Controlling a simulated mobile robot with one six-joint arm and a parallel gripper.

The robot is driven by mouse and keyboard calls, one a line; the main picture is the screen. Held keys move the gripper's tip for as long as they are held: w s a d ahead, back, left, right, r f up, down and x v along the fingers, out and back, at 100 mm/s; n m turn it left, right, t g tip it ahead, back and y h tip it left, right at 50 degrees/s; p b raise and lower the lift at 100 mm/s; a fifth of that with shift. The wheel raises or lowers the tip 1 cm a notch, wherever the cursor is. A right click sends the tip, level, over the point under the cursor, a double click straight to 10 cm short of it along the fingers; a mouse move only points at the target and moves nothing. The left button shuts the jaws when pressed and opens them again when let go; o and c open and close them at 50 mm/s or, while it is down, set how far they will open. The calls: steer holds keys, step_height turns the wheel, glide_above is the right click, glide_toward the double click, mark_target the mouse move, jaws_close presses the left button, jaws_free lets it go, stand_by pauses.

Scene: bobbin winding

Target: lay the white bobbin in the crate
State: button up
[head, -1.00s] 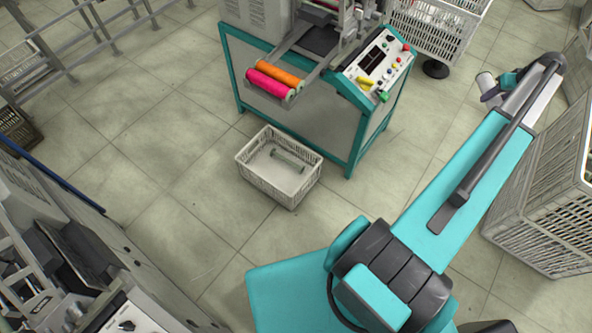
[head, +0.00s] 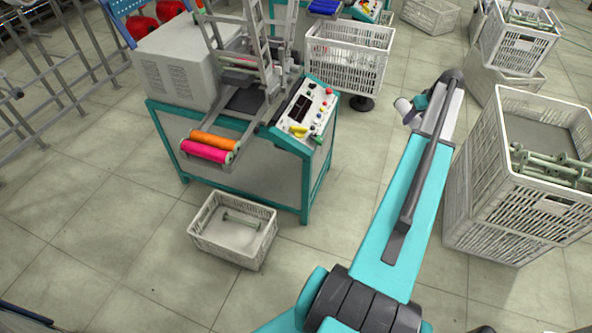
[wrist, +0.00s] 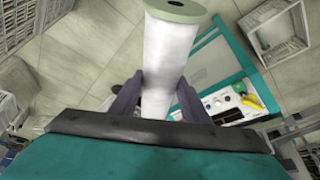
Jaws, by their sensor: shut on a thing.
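My gripper (wrist: 158,98) is shut on the white bobbin (wrist: 166,58), a white wound cylinder with a pale green flange and a dark centre hole. One jaw is on each side of it. In the head view the bobbin (head: 402,105) is a small pale shape at the arm's far end, partly hidden, well away from the crate. The low white crate (head: 219,251) stands on the floor in front of the winding machine, with one bare bobbin (head: 241,219) lying in it. The crate also shows at upper right in the wrist view (wrist: 268,13).
The teal-framed winding machine (head: 255,172) stands behind the crate, with orange (head: 214,142) and pink (head: 207,151) bobbins on its front. A tall crate (head: 478,215) with several bare bobbins stands on the right. Floor is clear between the crate and my arm.

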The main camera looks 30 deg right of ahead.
steer(key=w+a+r+n, duration=0.1)
steer(key=w+a+r, duration=0.4)
steer(key=a, duration=0.5)
steer(key=w+a+r, duration=0.3)
steer(key=w+a, duration=0.5)
steer(key=a, duration=0.2)
steer(key=w+a+r+n, duration=0.1)
steer(key=w+a+r, duration=0.4)
steer(key=a, duration=0.5)
steer(key=w+a+r, duration=0.1)
steer(key=a+r, duration=0.1)
steer(key=a, duration=0.9)
steer(key=w+a+r+n+y+b, duration=0.1)
steer(key=a+r, duration=0.2)
steer(key=a, duration=0.8)
steer(key=w+a+r, duration=0.1)
steer(key=a+r, duration=0.1)
steer(key=a, duration=0.9)
steer(key=shift+r+n, duration=0.3)
steer(key=shift+r, duration=0.05)
